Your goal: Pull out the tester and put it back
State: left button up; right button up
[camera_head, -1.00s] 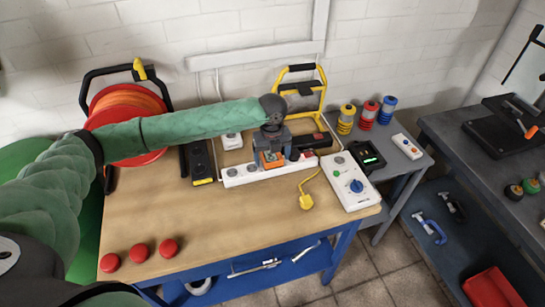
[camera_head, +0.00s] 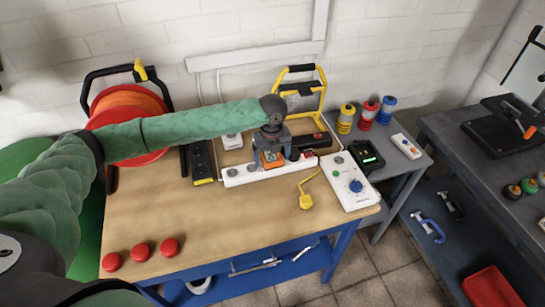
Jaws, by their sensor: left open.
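A small orange and green device (camera_head: 271,158), which looks like the tester, stands at the white power strip (camera_head: 240,176) near the back of the wooden workbench. My left gripper (camera_head: 270,153) points down over it, with its jaws open around or just beside it. The gripper hides the device's upper part, and I cannot tell whether the fingers touch it. My right gripper is not in view.
A yellow plug (camera_head: 306,202) on a cord and a white box with a blue knob (camera_head: 349,182) lie right of the strip. A black-yellow strip (camera_head: 201,162) is to its left. Red domes (camera_head: 140,250) line the front left. The bench (camera_head: 215,220) middle is clear.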

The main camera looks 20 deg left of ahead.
pick_arm(q)
jog(key=shift+c, duration=0.2)
jog(key=c, duration=1.4)
jog(key=shift+o, duration=0.2)
jog(key=shift+r+p, duration=2.85)
jog(key=shift+r, duration=0.15)
